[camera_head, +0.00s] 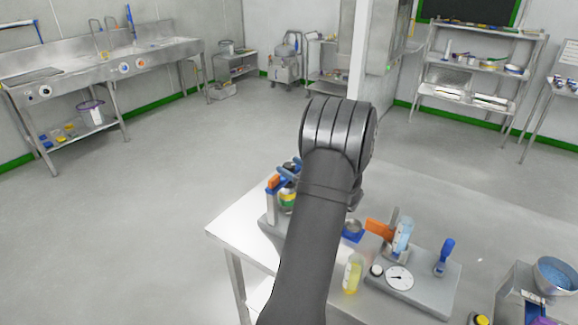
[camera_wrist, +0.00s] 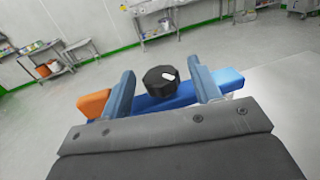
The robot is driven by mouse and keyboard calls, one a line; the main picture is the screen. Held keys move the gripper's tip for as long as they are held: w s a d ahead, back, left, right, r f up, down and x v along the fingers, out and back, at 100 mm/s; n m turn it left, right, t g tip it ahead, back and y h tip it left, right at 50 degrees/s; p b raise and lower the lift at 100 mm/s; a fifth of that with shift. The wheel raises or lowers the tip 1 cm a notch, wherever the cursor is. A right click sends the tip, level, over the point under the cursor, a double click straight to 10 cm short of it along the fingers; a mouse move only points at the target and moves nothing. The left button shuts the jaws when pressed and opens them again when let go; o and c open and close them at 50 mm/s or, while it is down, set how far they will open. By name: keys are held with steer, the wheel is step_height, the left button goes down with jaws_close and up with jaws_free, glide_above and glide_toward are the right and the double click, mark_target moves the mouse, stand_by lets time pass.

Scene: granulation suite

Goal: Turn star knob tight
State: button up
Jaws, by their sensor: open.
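The black star knob (camera_wrist: 158,80) shows in the wrist view, with a small white mark on its top. It sits on a blue bar (camera_wrist: 180,98) that has an orange block (camera_wrist: 94,103) at its left end. My gripper (camera_wrist: 162,68) is open, with one blue-grey finger on each side of the knob and a visible gap to each. I cannot tell how far down the fingers reach beside it. A blue and orange clamp frame (camera_head: 274,186) stands left of my arm.
The floor to the left is clear.

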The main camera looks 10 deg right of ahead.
steer(key=shift+w+a, duration=0.45)
steer(key=shift+w, duration=0.15)
steer(key=c, duration=1)
steer(key=shift+o, duration=0.2)
steer(key=shift+m+t+h, duration=0.5)
steer(key=shift+m+h, duration=0.1)
steer(key=shift+h, duration=0.2)
steer(key=shift+m+t+h, duration=0.7)
steer(key=shift+m+h, duration=0.3)
steer(key=shift+h, duration=0.4)
steer(key=o, duration=1)
steer(key=shift+c, duration=0.2)
